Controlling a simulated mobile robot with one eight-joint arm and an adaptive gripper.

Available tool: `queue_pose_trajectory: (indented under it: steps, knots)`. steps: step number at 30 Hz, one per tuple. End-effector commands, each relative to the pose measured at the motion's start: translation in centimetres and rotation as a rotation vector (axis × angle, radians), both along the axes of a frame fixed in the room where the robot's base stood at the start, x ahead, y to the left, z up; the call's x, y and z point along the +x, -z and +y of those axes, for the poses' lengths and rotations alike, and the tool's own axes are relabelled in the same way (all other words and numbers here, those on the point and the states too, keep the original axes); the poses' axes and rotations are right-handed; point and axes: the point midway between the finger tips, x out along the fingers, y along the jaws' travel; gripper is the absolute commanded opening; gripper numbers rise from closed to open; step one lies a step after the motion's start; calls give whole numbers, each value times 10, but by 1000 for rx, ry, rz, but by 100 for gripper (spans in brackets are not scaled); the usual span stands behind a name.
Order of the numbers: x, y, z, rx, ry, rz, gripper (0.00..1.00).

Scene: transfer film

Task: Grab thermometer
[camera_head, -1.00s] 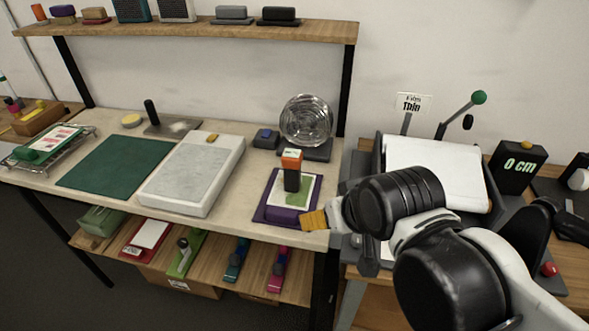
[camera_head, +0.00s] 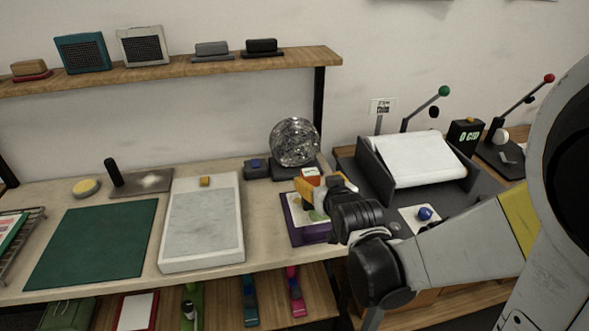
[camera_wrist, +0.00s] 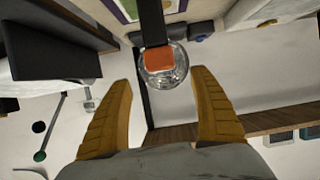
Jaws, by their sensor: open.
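The likely thermometer is an upright black stick with an orange-red head (camera_head: 310,172), standing on or by the purple-edged board (camera_head: 311,234) on the bench. In the head view my gripper (camera_head: 314,187) is at it and hides most of its black body. In the wrist view the orange end and black stick (camera_wrist: 158,59) appear ahead, between the lines of the two yellow fingers. My gripper (camera_wrist: 161,80) is open, with a wide empty gap between its fingertips. I cannot tell whether a finger touches the stick.
A clear ball (camera_head: 295,142) on a dark base stands just behind. A pale slab (camera_head: 202,228) and green mat (camera_head: 95,243) lie left. A paper-topped machine (camera_head: 420,160) stands right. A shelf (camera_head: 180,72) runs above.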

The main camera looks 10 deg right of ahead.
Motion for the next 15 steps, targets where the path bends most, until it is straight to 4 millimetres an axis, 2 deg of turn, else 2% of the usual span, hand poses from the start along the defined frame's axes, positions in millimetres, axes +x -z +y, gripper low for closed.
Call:
queue_pose_trajectory:
  steps: [3, 11, 15]
  knots:
    - [16, 8, 0, 0, 0, 1, 72]
    - [34, 15, 1, 0, 0, 1, 72]
    - [55, 24, 1, 0, 0, 1, 72]
